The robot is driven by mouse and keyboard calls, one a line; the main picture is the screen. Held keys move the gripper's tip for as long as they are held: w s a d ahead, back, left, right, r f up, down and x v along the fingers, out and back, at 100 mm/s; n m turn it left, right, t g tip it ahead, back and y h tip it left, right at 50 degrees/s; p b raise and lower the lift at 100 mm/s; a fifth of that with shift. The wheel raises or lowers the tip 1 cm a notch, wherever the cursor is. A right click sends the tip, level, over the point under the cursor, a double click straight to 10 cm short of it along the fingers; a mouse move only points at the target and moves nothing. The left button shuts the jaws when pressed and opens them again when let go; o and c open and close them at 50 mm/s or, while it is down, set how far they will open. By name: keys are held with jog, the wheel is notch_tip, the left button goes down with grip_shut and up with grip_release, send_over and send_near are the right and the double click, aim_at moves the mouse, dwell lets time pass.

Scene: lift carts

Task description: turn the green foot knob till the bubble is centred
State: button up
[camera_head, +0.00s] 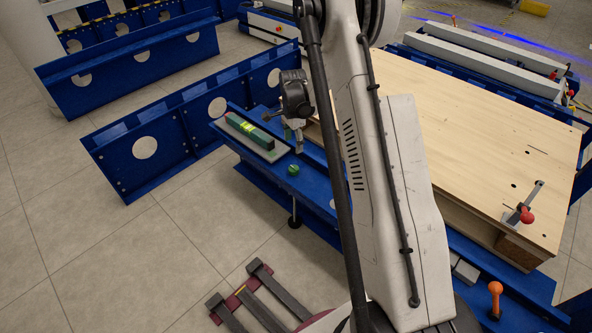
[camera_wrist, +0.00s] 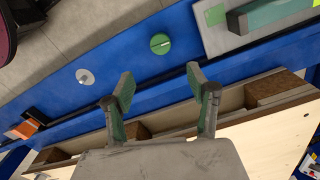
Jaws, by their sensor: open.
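The green foot knob (camera_head: 293,170) sits on the blue rail top near the front end of a level. It shows as a slotted round disc in the wrist view (camera_wrist: 160,44). The green spirit level (camera_head: 262,139) lies on a grey plate behind the knob, and its yellow-green vial (camera_head: 247,127) is too small to read the bubble. In the wrist view the level (camera_wrist: 270,14) is cut off at the top right. My gripper (camera_head: 297,148) is above the rail, close behind the knob in the head view. In the wrist view its open, empty fingers (camera_wrist: 161,78) point toward the knob, apart from it.
A light wooden tabletop (camera_head: 480,130) lies right of my arm, with a red-knobbed clamp (camera_head: 525,215). A pale round disc (camera_wrist: 85,77) is on the blue rail left of the knob. An orange-handled lever (camera_head: 495,290) stands lower right.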

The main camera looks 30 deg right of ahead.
aim_at(293, 168)
notch_tip(293, 168, down, 13)
jog(key=b, duration=0.4)
jog(key=shift+f, duration=0.2)
jog(key=c, duration=1.1)
